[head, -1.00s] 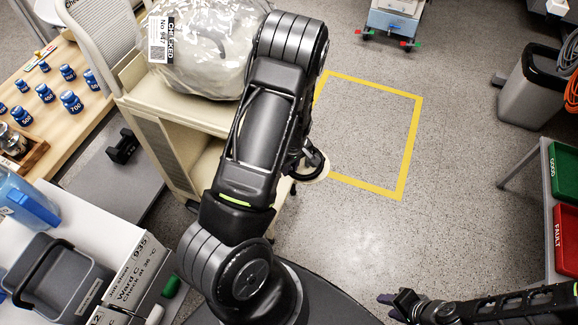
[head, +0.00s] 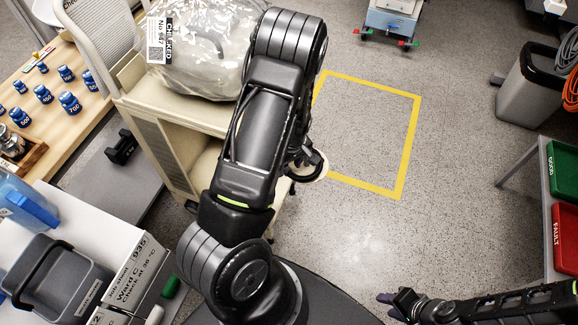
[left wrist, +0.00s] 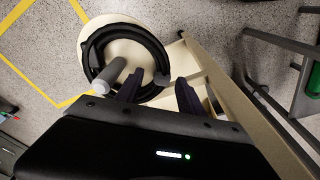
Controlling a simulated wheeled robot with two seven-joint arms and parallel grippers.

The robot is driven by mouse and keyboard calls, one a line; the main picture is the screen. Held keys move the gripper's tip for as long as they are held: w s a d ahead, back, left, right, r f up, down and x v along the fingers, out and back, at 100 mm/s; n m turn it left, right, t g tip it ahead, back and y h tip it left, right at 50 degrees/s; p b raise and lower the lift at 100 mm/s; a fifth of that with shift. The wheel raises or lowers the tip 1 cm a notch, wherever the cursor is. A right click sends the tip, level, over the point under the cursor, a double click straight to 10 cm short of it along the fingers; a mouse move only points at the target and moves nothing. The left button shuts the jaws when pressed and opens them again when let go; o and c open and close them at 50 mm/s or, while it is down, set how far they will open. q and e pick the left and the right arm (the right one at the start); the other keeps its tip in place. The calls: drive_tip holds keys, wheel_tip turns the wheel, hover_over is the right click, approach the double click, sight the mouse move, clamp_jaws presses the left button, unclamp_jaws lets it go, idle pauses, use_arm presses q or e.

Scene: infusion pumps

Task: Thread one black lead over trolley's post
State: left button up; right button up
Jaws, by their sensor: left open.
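The cream trolley (head: 187,105) stands left of centre in the head view, with a round cream plate (head: 321,170) at its side. In the left wrist view, a coiled black lead (left wrist: 93,50) lies on that plate (left wrist: 118,48). The trolley's short grey post (left wrist: 109,76) rises inside the ring, so the lead appears to be around it. My left gripper (left wrist: 158,93) is open, its dark fingers beside the near edge of the coil; contact is unclear. In the head view my arm partly hides the coil. My right gripper (head: 388,299) is low at the right, its jaws unclear.
A clear bag (head: 208,55) sits on the trolley top. A yellow floor square (head: 410,140) lies right of it on open floor. A grey bin (head: 535,85) and green (head: 565,170) and red (head: 567,235) trays are at the right. A bench with blue bottles (head: 69,102) is left.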

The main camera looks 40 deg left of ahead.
use_arm(q)
drive_tip(key=r, duration=0.4)
drive_tip(key=r+p, duration=0.1)
drive_tip(key=r, duration=0.2)
drive_tip(key=shift+s+d, duration=0.15)
drive_tip(key=shift+d, duration=0.25)
drive_tip(key=shift+f, duration=0.1)
drive_tip(key=shift+d, duration=0.1)
drive_tip(key=s+d+f+m+h+p, duration=0.1)
drive_tip(key=s+d+m, duration=0.3)
drive_tip(key=d, duration=0.6)
drive_tip(key=s+d+f+m+h+p, duration=0.1)
drive_tip(key=s+d+m, duration=0.3)
drive_tip(key=d, duration=0.6)
drive_tip(key=s+d+f+m+h+p, duration=0.1)
drive_tip(key=s+d+f+m+h, duration=0.2)
drive_tip(key=d, duration=0.7)
drive_tip(key=s+m, duration=0.1)
drive_tip(key=s, duration=0.1)
drive_tip(key=shift+s+d+m+h, duration=0.25)
drive_tip(key=shift+s+m+h, duration=0.05)
drive_tip(key=shift+s, duration=0.1)
drive_tip(key=shift+c, duration=0.5)
